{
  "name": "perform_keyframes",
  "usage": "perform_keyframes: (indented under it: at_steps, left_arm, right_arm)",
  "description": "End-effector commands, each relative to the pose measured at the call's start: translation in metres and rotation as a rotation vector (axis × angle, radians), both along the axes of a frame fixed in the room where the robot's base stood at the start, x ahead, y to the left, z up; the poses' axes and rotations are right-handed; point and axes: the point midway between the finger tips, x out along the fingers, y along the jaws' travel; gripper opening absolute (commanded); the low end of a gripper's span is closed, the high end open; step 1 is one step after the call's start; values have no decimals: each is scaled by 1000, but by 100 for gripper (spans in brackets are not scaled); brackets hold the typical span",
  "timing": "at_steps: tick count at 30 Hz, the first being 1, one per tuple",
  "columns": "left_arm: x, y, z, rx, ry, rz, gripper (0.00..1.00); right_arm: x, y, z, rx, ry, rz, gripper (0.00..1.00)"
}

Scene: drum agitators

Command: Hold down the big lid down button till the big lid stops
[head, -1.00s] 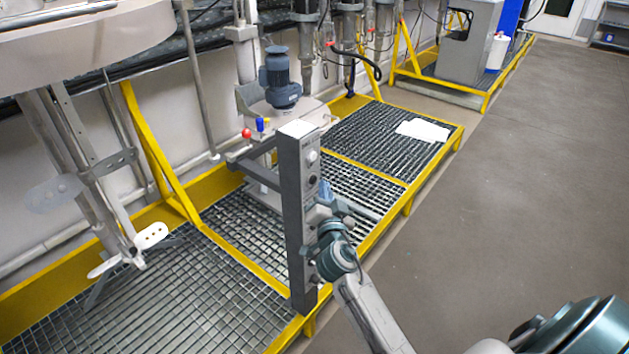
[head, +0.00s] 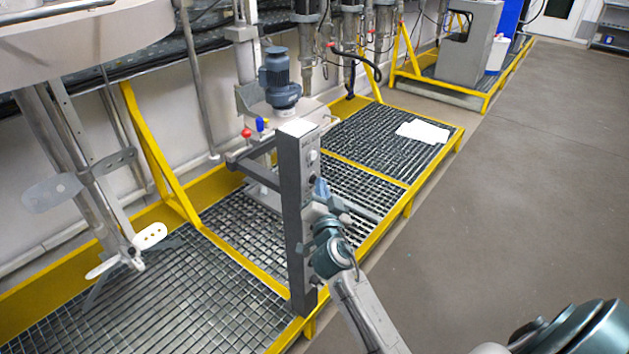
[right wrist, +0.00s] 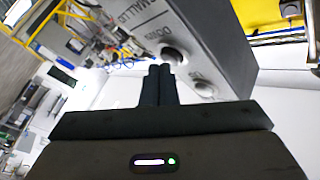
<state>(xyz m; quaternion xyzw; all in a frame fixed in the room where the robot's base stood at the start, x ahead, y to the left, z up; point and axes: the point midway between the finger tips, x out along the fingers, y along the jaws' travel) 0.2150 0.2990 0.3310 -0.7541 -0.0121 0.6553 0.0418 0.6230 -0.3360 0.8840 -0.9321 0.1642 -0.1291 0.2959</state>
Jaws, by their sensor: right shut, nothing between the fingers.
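The grey control post (head: 293,215) stands upright at the middle of the head view, with its control face turned to the right. In the right wrist view its panel (right wrist: 215,35) carries printing that reads partly "MALL LID" and "DOWN". A dark round button (right wrist: 173,55) sits beside "DOWN", and a paler round control (right wrist: 205,88) lies below right. My right gripper (right wrist: 160,69) is shut and empty, its fingertips close to the dark button. I cannot tell whether they touch it. In the head view the right gripper (head: 316,208) is at the post's face. My left gripper is not in view.
A large round lid-like body (head: 85,40) with a paddle shaft hangs at upper left. A blue motor (head: 281,78) stands on a smaller unit behind the post. A yellow-framed grating (head: 180,290) lies below. The grey floor (head: 510,190) at right is clear.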

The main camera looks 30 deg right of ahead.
Motion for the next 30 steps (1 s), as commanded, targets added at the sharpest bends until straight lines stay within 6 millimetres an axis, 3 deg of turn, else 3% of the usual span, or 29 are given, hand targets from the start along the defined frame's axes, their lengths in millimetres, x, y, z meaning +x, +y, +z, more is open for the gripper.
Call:
perform_keyframes:
  at_steps: [30]
  left_arm:
    - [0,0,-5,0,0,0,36]
  right_arm:
    - [7,3,0,0,-1,1,0]
